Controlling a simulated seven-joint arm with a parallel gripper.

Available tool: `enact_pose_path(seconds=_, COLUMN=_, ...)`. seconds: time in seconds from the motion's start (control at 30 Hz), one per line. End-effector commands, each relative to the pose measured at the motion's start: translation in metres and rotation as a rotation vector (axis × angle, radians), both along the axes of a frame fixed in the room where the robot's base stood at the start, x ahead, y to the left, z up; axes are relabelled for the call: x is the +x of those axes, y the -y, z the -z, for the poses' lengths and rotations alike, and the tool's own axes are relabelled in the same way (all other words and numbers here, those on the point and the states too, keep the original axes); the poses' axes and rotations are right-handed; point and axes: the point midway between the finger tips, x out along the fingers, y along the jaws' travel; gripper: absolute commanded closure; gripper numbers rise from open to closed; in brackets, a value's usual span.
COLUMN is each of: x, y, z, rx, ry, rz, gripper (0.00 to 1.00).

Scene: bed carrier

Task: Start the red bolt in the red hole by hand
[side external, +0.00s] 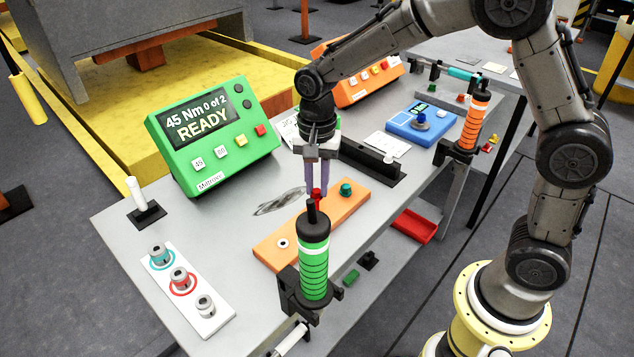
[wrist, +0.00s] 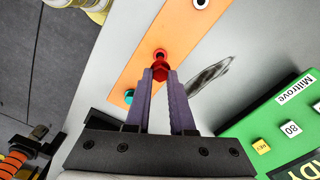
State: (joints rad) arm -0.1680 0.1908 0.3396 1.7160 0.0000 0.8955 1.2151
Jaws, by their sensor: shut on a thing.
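My gripper (side external: 317,188) points down over the orange plate (side external: 268,247), with its purple fingers shut on the red bolt (side external: 316,194). In the wrist view the fingertips (wrist: 160,77) close around the red bolt head (wrist: 161,70). A rounded red part shows just beyond the head, against the orange plate (wrist: 190,40). A teal bolt (side external: 346,189) stands at the plate's far end. A white-ringed hole (side external: 283,243) is at its near end.
A green-banded tool (side external: 314,262) stands upright in front of the plate. The green controller (side external: 213,135) reads "45 Nm 0 of 2 READY". A white panel (side external: 214,321) holds several sockets. A black rail (side external: 370,163) lies behind the gripper.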

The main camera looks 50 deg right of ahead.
Motion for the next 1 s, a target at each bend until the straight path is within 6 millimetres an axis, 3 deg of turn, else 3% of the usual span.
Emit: enact_pose_path(seconds=1.0, x=0.000, y=0.000, z=0.019, rx=0.000, ry=0.000, rz=0.000, gripper=1.00)
